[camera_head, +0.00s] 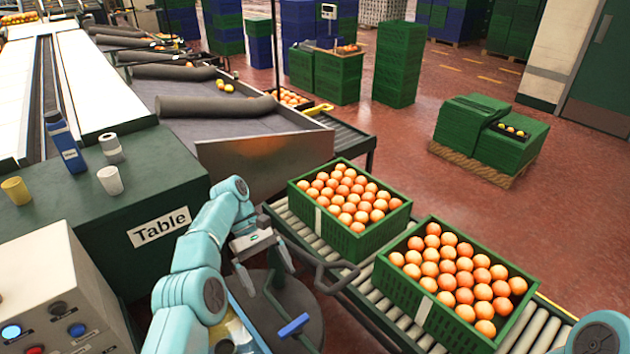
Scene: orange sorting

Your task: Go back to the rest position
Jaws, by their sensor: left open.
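My left gripper (265,268) is open and looks empty. Its arm comes up from the bottom left, and its fingers point down near the front end of the roller conveyor, left of the green crates. They are over or beside a round dark stand (285,300); the exact height is unclear. At the bottom right corner only a pale blue link of my right arm shows. My right gripper is out of the picture.
Two green crates full of oranges, one nearer (455,330) and one farther (355,247), stand on the roller conveyor (535,330). A green table (60,220) holds a blue bottle (65,142) and several small cups. A control box (50,300) stands at the lower left.

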